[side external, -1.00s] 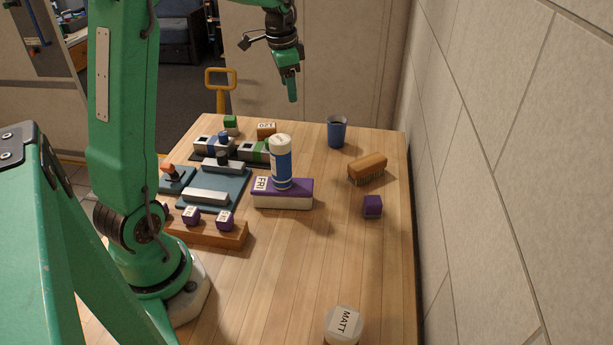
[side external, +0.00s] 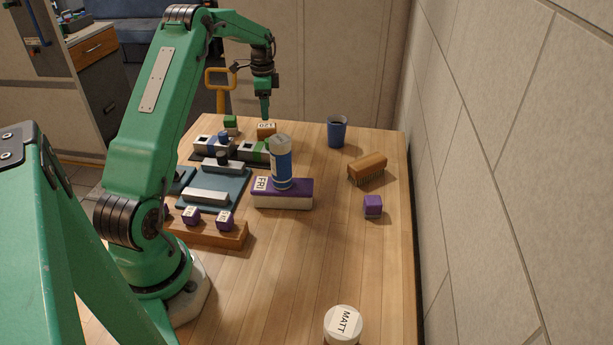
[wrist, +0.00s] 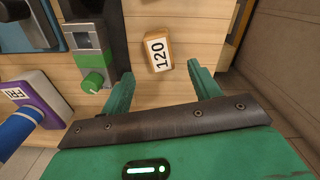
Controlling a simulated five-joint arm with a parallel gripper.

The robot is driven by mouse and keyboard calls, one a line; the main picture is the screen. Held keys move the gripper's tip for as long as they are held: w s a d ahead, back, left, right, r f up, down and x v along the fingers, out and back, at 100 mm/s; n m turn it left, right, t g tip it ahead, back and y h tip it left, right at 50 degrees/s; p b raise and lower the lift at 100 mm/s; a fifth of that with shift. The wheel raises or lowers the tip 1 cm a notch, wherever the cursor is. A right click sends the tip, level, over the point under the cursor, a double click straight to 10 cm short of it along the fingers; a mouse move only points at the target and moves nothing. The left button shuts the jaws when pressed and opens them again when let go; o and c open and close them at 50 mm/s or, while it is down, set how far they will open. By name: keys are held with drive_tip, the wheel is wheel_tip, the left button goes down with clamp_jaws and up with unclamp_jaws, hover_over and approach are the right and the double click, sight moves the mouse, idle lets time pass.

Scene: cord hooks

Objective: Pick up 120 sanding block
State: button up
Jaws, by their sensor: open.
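The 120 sanding block (side external: 266,131) is a small orange-brown block with a white label, standing at the far end of the wooden table. In the wrist view the block (wrist: 157,50) shows its "120" label, slightly tilted, ahead of the gap between my fingers. My gripper (side external: 265,112) points down just above the block in the side view. In the wrist view my gripper (wrist: 163,85) is open and empty, with its two green fingers apart. The side view does not show clearly how much height lies between the fingertips and the block.
A dark holder with green and grey parts (wrist: 92,45) is close to my left finger. A blue-and-white bottle (side external: 281,164) stands on a purple FRI block (side external: 300,190). A blue cup (side external: 337,131) and a brush (side external: 367,168) are right.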

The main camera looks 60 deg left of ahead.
sight(266, 125)
drive_tip(key=shift+f, duration=1.3)
drive_tip(key=shift+s+a+f, duration=0.1)
drive_tip(key=shift+f, duration=2.5)
drive_tip(key=c, duration=1.1)
drive_tip(key=shift+r, duration=0.1)
